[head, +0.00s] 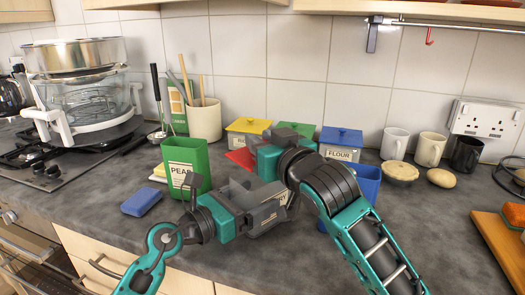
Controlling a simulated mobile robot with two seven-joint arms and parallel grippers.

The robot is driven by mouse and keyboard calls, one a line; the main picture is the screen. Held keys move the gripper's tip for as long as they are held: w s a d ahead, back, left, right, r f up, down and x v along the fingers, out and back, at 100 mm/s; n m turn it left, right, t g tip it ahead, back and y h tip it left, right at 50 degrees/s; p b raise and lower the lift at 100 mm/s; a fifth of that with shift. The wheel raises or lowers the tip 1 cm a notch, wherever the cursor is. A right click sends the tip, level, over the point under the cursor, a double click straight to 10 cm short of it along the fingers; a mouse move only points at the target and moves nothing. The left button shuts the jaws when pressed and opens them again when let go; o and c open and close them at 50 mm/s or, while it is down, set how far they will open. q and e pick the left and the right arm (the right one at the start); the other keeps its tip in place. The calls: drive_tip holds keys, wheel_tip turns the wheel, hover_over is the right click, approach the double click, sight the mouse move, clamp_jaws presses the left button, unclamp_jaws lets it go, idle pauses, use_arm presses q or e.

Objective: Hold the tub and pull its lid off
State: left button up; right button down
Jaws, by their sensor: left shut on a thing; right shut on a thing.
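The grey tub (268,222) is mostly hidden by my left gripper, with a patch of its pale label showing. My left gripper (268,199) comes in from the lower left and is shut on the tub over the front of the worktop. A flat red lid (239,158) shows tilted at the left of my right gripper (255,154), apart from the tub. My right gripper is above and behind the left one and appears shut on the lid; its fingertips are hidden.
Tubs with yellow (248,126), green (296,130) and blue (341,136) lids stand against the wall. A blue container (367,180) is partly behind my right arm. Mugs (430,149) stand right.

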use_arm(q)
drive_tip(key=o, duration=1.3)
